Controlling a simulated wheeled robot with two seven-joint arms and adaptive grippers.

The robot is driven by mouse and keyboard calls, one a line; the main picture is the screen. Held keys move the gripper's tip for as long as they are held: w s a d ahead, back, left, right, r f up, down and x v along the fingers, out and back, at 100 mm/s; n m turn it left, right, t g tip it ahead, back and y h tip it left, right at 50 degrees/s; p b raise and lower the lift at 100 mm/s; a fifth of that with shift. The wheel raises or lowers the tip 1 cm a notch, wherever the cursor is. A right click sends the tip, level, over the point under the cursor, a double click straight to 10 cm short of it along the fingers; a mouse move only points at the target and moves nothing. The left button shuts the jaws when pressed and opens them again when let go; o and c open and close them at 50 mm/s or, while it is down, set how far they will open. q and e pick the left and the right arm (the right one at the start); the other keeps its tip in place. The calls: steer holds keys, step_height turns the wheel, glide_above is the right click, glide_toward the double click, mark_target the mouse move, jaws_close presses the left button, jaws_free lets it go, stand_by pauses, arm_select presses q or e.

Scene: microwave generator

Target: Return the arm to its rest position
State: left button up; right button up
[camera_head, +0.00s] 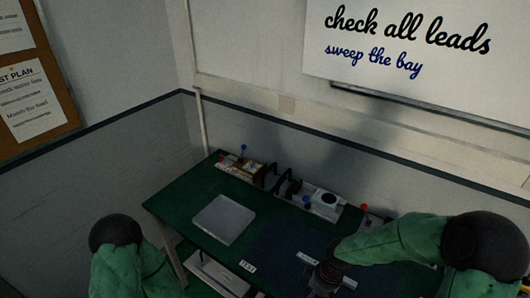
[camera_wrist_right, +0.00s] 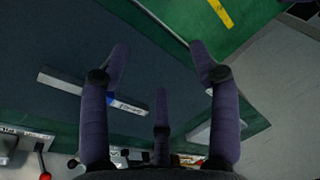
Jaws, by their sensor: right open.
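My right gripper (camera_head: 322,278) is at the end of the green-sleeved right arm, above the front right part of the green table. In the right wrist view my right gripper (camera_wrist_right: 160,72) has its purple fingers spread apart with nothing between them. A dark mat (camera_wrist_right: 60,40) with a pale label strip (camera_wrist_right: 92,91) lies below the fingers. Only the upper part of my left arm shows at the lower left of the head view; its gripper is out of the picture.
The green table (camera_head: 178,198) carries a light grey flat panel (camera_head: 223,219) at left. Along its back edge stand a unit with a blue-topped lever (camera_head: 243,150) and a white unit (camera_head: 327,203). A wall rises behind. The dark mat (camera_head: 285,245) looks mostly clear.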

steer(key=s+a+f+m+y, duration=0.1)
steer(key=s+a+f+m, duration=0.1)
steer(key=s+f+m, duration=0.65)
steer(key=s+a+f+m+y, duration=0.1)
steer(key=s+f+m, duration=0.3)
steer(key=f, duration=0.7)
step_height(320, 180, down, 13)
steer(key=w+a+n+b, duration=0.1)
steer(key=a+n+b, duration=0.1)
steer(key=b, duration=1.3)
steer(key=shift+w+r+t, duration=0.15)
steer(key=shift+w+t, duration=0.05)
steer(key=shift+t, duration=0.2)
